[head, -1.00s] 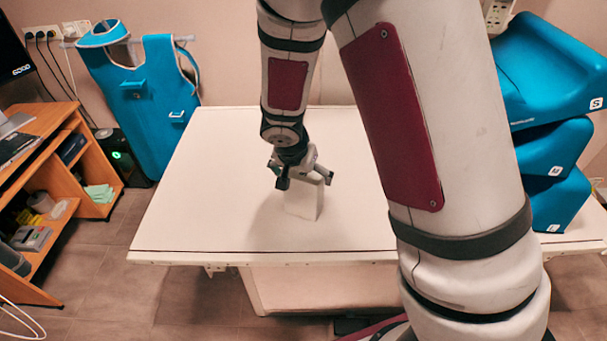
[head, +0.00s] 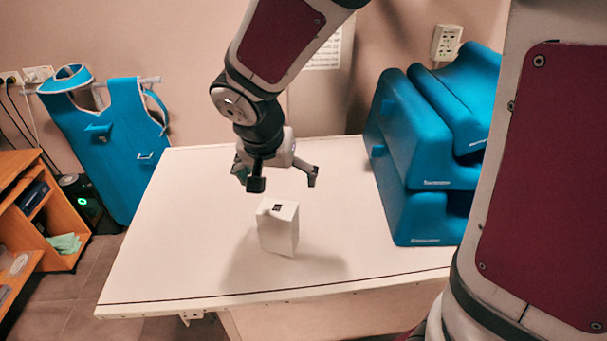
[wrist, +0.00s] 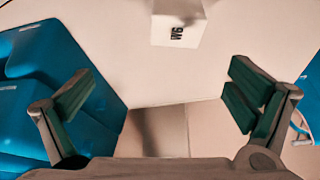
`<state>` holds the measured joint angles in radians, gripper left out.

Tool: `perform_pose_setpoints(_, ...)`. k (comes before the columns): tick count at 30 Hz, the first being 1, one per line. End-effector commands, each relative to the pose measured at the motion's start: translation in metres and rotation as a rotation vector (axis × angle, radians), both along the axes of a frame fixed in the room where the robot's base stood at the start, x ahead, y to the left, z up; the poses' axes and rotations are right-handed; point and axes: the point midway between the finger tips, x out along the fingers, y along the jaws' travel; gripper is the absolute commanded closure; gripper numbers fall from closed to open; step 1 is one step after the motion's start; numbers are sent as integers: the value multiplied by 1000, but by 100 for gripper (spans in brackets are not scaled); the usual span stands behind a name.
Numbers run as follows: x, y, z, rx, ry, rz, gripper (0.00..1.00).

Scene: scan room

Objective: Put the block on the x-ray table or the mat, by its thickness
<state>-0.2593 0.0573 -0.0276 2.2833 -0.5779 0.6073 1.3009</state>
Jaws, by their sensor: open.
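The white block (head: 279,228) stands upright on the white x-ray table (head: 190,235), with a dark mark on its top. In the wrist view the block (wrist: 178,30) is at the top edge, cut off by the frame, and its dark printed label shows. My gripper (head: 283,182) is open and empty above the block, apart from it. In the wrist view its two fingers (wrist: 160,97) are spread wide, and the block is beyond them. I see no mat that I can make out.
Blue foam cushions (head: 430,150) are stacked at the table's right. A blue apron (head: 110,140) hangs on the wall at left, near a wooden shelf unit (head: 30,205). The table top left of the block is bare.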

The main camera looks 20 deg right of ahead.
Motion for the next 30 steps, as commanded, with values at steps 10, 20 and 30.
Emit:
perform_pose_setpoints(10,-100,-32,91,10,-10,282,1)
perform_pose_setpoints(20,-174,-23,120,-3,-66,571,1)
perform_pose_setpoints(30,-184,-20,122,-11,-76,626,1)
